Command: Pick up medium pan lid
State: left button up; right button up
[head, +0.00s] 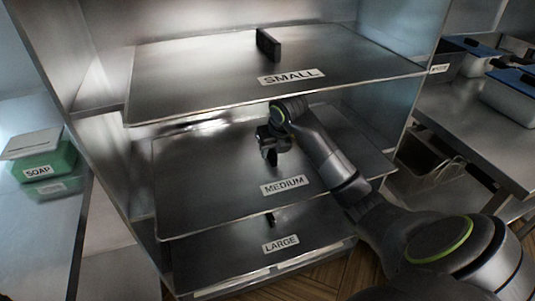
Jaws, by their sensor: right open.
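The medium pan lid (200,187) is a flat metal sheet with a "MEDIUM" label, lying on the middle level of a metal rack. My right gripper (271,157) is over the lid, at the place where its dark handle seems to be. The jaws are open. The gripper hides most of the handle, and I cannot tell whether the fingers are around it or touching it. My left gripper is not in view.
The small lid (190,77), with a black upright handle, lies on the level above and overhangs my right gripper closely. The large lid (215,263) lies below. Metal rack walls stand at both sides. Green soap containers (45,160) are at left, a metal counter (465,125) at right.

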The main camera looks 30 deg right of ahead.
jog(key=w, duration=0.2)
jog(key=w+d, duration=0.1)
jog(key=w, duration=0.1)
jog(key=shift+w, duration=0.2)
jog(key=shift+w+f, duration=0.2)
jog(key=shift+f, duration=0.35)
jog(key=shift+c, duration=0.4)
grip_shut()
dwell(0.4)
jog(key=shift+r, duration=0.1)
